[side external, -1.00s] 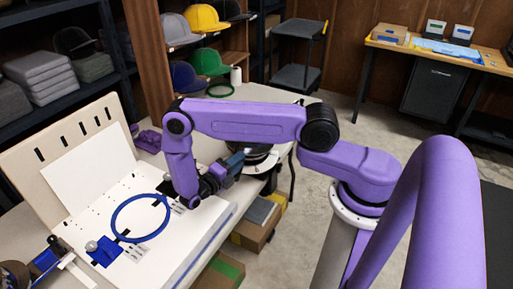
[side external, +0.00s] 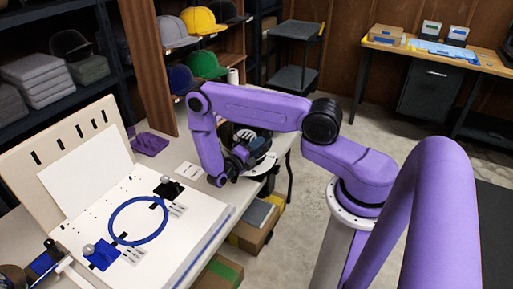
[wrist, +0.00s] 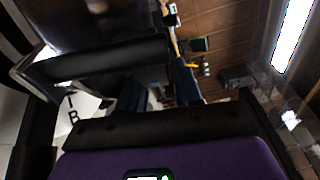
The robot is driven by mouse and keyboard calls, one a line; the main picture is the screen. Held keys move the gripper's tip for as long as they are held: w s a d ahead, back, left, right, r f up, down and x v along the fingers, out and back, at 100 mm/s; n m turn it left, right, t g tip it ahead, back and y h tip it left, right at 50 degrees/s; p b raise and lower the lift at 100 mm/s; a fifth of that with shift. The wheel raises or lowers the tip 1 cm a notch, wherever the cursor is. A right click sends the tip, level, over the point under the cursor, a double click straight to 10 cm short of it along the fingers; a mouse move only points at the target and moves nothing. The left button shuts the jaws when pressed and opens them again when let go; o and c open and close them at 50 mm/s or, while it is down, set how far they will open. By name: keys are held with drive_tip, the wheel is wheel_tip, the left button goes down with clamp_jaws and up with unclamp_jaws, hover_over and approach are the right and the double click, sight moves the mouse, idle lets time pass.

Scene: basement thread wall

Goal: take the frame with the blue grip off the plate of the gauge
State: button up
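A blue ring-shaped frame (side external: 138,221) lies on the white sloped board at the left in the side view. A flat blue piece (side external: 103,254) with a pale round knob sits at its near left edge; I take it for the blue grip. A black block (side external: 168,189) stands at the ring's far edge. The white board (side external: 185,235) appears to be the gauge plate. My gripper (side external: 237,165) is to the right of the ring, clear of it, beside a round dark object with a pale base. Its fingertips are hard to make out. The wrist view does not clearly show the blue ring.
A tan slotted panel (side external: 45,150) with a white sheet stands behind the board. A purple piece (side external: 149,144) and a small white card (side external: 190,171) lie on the table. The round object's pale base (side external: 262,166) is at the table's right. Boxes (side external: 252,236) lie below.

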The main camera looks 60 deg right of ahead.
clamp_jaws()
drive_tip(key=shift+s+r, duration=0.15)
drive_tip(key=shift+r, duration=0.85)
drive_tip(key=shift+s+r, duration=0.2)
drive_tip(key=shift+r, duration=0.75)
drive_tip(key=shift+s+r, duration=0.15)
drive_tip(key=shift+r, duration=0.85)
drive_tip(key=shift+s+r, duration=0.2)
drive_tip(key=shift+r, duration=0.8)
drive_tip(key=shift+s+r, duration=0.15)
drive_tip(key=shift+r, duration=0.85)
drive_tip(key=shift+a, duration=0.1)
